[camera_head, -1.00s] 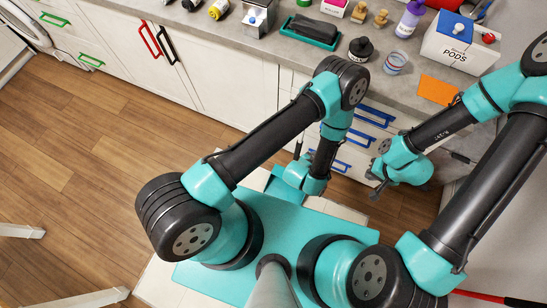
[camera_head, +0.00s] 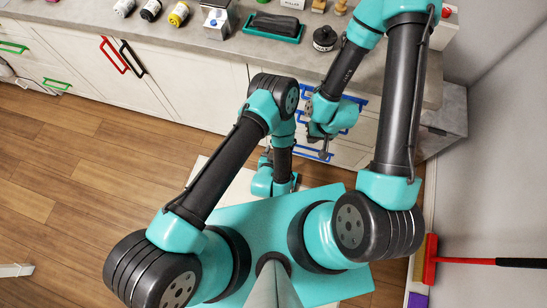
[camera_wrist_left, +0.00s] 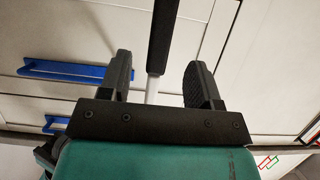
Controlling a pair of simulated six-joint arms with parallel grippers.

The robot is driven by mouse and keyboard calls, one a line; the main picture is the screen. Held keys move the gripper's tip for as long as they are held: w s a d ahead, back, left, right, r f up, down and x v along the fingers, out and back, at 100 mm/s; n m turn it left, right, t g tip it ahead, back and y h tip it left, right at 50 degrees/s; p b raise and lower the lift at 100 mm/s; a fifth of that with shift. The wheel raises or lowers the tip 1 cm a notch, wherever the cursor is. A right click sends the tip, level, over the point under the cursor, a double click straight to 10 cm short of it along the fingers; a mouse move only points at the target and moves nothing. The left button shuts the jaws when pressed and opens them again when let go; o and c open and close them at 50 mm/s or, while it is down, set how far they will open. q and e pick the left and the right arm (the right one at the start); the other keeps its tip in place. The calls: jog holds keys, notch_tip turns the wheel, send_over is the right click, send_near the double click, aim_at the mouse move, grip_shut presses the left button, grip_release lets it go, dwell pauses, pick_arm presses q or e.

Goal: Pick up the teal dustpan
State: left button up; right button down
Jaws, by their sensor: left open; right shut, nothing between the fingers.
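My left gripper shows in the left wrist view (camera_wrist_left: 159,82), its two black fingers open and well apart. A long upright handle (camera_wrist_left: 164,30), black above with a pale shaft below, shows between the fingers, with gaps on both sides. I cannot tell whether it belongs to the teal dustpan; no pan is clearly visible. In the head view the left fingers are hidden by my arm. My right gripper (camera_head: 322,151) is shut and empty, in front of the blue-handled drawers.
Blue-handled drawers (camera_head: 345,118) stand close in front of both arms. The counter (camera_head: 225,48) above carries bottles and a teal tray (camera_head: 286,38) with a black item.

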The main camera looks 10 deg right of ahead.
pick_arm(q)
jog(key=shift+x, duration=1.3)
jog(key=x, duration=0.5)
jog(key=shift+c, duration=0.2)
grip_shut()
